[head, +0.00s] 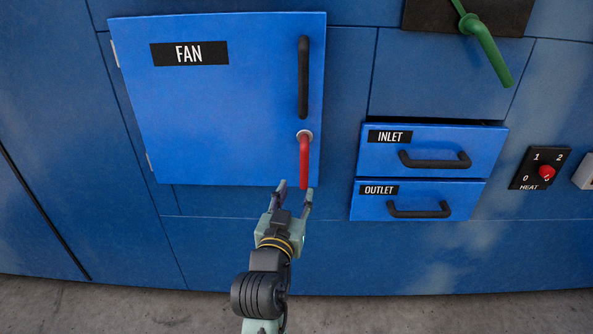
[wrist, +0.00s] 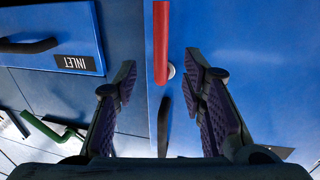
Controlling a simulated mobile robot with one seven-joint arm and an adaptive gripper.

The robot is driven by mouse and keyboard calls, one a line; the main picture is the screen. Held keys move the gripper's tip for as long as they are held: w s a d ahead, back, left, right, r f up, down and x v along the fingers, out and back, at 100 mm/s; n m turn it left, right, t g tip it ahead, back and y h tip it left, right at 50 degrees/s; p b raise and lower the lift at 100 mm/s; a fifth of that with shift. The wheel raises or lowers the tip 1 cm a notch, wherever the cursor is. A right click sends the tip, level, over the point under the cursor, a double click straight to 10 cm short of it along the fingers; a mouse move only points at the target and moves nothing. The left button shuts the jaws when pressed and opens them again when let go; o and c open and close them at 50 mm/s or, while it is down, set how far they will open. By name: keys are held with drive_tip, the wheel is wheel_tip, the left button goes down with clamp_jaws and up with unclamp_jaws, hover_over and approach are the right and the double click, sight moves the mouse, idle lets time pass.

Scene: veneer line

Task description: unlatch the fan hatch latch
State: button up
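The fan hatch (head: 235,115) is a blue door with a black FAN label, and it looks closed. Its latch (head: 304,160) is a red lever hanging straight down from a round pale pivot, below a black vertical handle (head: 303,78). My gripper (head: 293,187) is open at the lower end of the latch. In the wrist view the red latch (wrist: 160,45) lies between the spread fingers (wrist: 160,75), with gaps on both sides. No contact shows, and the fingers appear empty.
To the right are two drawers, INLET (head: 432,147) and OUTLET (head: 415,200), with black handles. Farther right is a HEAT switch (head: 540,169) with a red knob. A green lever (head: 487,50) is at the upper right. The blue panel below the hatch is clear.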

sight(303, 171)
drive_tip(key=w, duration=0.3)
drive_tip(key=w+d+p, duration=0.1)
drive_tip(key=w, duration=0.3)
drive_tip(key=w+d+p, duration=0.1)
drive_tip(key=w, duration=0.2)
drive_tip(key=shift+w, duration=0.2)
drive_tip(key=shift+c, duration=0.6)
clamp_jaws()
